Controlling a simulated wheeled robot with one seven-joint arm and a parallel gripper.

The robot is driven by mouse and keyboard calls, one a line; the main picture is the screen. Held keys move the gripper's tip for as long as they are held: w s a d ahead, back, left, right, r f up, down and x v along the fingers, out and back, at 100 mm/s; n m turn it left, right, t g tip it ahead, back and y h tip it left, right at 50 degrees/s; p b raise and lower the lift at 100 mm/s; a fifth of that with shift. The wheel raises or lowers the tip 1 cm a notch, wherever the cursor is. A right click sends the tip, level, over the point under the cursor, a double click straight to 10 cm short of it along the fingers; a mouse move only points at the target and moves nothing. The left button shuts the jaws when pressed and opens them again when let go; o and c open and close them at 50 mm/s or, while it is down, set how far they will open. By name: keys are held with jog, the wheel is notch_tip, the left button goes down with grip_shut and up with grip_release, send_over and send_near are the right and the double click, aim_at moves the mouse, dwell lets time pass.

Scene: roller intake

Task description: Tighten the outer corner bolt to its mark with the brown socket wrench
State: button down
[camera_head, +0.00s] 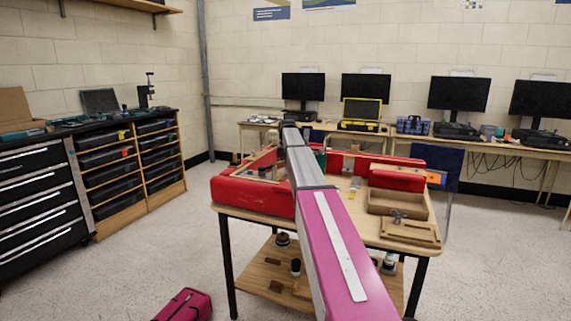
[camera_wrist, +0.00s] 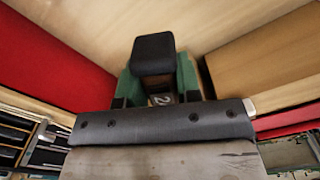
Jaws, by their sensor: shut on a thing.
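My gripper (camera_wrist: 155,66) shows in the wrist view as a black block between green parts, above a dark bolted plate. In the head view my arm covers the middle of the workbench (camera_head: 366,232). I cannot make out the brown socket wrench, the outer corner bolt or its mark in either view.
Red blocks (camera_head: 240,196) stand on the bench's left, with another (camera_head: 397,178) at right. A wooden tray (camera_head: 392,205) and a slotted wooden board (camera_head: 410,232) lie at right. Several small items are on the lower shelf (camera_head: 265,277). A magenta case (camera_head: 186,305) is on the floor.

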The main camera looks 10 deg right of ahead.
jog(key=shift+s+d+m, duration=0.2)
jog(key=shift+s+m, duration=0.35)
jog(key=shift+s, duration=0.2)
jog(key=shift+s+d+m, duration=0.2)
jog(key=shift+s+m, duration=0.35)
jog(key=shift+s, duration=0.2)
jog(key=shift+s+d+m, duration=0.25)
jog(key=shift+s+m, duration=0.65)
jog(key=shift+s, duration=0.2)
jog(key=shift+w, duration=0.1)
jog(key=shift+w+a+n, duration=0.1)
jog(key=shift+w+n, duration=0.3)
jog(key=shift+w, duration=0.05)
jog(key=shift+r, duration=0.15)
